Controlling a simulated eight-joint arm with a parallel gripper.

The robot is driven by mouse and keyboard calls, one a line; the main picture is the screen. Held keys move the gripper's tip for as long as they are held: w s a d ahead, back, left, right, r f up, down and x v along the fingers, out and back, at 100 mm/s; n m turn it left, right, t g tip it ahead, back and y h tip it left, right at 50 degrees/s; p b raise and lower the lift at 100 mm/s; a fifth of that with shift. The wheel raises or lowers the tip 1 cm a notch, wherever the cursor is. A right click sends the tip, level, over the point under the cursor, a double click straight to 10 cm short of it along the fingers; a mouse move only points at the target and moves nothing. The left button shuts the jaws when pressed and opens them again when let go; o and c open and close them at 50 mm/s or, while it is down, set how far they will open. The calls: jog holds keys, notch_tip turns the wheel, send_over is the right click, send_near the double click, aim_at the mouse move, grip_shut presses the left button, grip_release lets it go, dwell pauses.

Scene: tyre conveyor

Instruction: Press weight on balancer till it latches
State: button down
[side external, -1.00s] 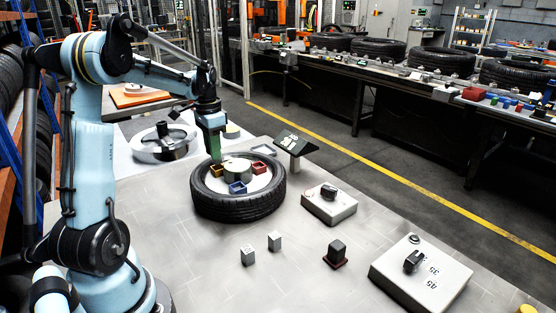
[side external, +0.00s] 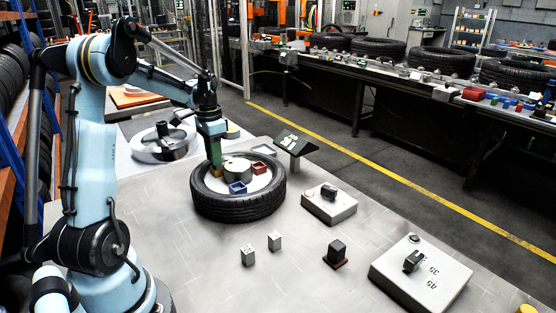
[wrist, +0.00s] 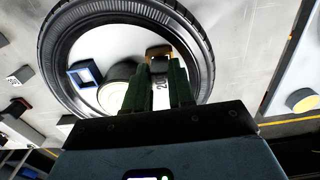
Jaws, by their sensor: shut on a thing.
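The balancer is a black tyre (side external: 240,207) around a pale disc with a grey centre hub (side external: 237,170). Blue (side external: 237,188) and red (side external: 258,168) open-topped sockets sit on the disc. A yellow-brown socket (wrist: 158,50) shows just beyond my fingertips in the wrist view, where the blue socket (wrist: 84,74) is to the left. My gripper (side external: 216,160) points down over the left part of the disc and mostly covers the yellow socket. My green fingers (wrist: 161,92) are shut on a pale weight marked 20 (wrist: 161,76). Whether the weight is seated or latched is hidden.
Two small grey weights (side external: 248,256) (side external: 274,240) stand on the grey table in front of the tyre. A dark block on a base (side external: 336,253), two button boxes (side external: 329,206) (side external: 421,274) and a tilted display (side external: 295,143) stand to the right.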

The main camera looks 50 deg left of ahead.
jog(key=shift+f, duration=0.3)
jog(key=c, duration=1.7)
grip_release()
grip_shut()
jog(key=shift+f, duration=0.35)
jog(key=o, duration=0.8)
grip_release()
jog(key=shift+r, duration=0.1)
